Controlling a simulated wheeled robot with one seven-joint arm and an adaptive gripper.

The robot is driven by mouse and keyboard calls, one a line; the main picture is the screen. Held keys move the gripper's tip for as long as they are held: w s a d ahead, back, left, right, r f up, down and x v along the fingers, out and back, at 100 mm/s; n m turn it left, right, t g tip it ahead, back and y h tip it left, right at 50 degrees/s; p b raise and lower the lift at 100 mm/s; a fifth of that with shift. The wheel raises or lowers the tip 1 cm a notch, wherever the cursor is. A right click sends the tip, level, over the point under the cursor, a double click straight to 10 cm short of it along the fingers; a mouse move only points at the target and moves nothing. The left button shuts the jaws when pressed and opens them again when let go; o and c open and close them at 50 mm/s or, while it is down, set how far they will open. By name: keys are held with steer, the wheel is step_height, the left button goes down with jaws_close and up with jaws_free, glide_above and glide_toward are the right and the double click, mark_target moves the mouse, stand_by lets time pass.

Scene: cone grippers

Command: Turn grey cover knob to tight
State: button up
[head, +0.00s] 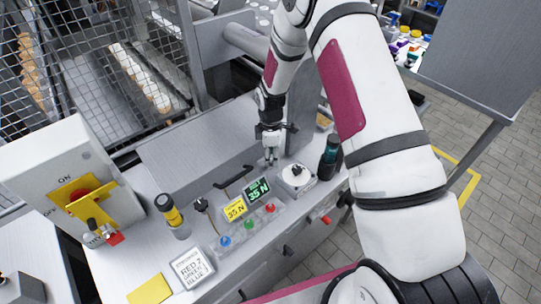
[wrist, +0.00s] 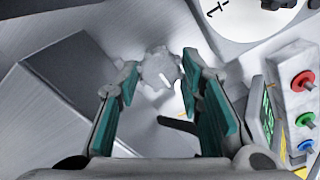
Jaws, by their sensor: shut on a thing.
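The grey cover knob (wrist: 160,68) is a lobed grey knob with a light mark on its face, and it shows in the wrist view between my fingertips. My gripper (wrist: 161,82) is shut on it, with a teal-padded finger at each side. In the head view my gripper (head: 270,157) points down at the machine top, just left of the white dial; the knob itself is mostly hidden there by the fingers. I cannot read any tight mark near the knob.
A white dial (head: 296,177) with a black knob stands close to the right. A black handle (head: 233,177), a yellow display (head: 235,208), a green display (head: 258,190) and coloured buttons (head: 250,223) lie nearby. A switch box (head: 62,165) and wire guard (head: 110,65) stand left.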

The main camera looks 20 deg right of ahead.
steer(key=shift+m, duration=0.4)
steer(key=m+b, duration=0.1)
steer(key=m, duration=0.2)
steer(key=shift+m, duration=0.4)
steer(key=m+b, duration=0.1)
steer(key=m, duration=0.3)
steer(key=shift+w+m, duration=0.1)
steer(key=shift+m, duration=0.2)
steer(key=m+b, duration=0.1)
steer(key=m, duration=0.3)
steer(key=m+b, duration=0.1)
steer(key=m, duration=0.3)
steer(key=shift+d+m, duration=0.1)
steer(key=shift+m, duration=0.3)
steer(key=o, duration=1.2)
steer(key=shift+c, duration=0.2)
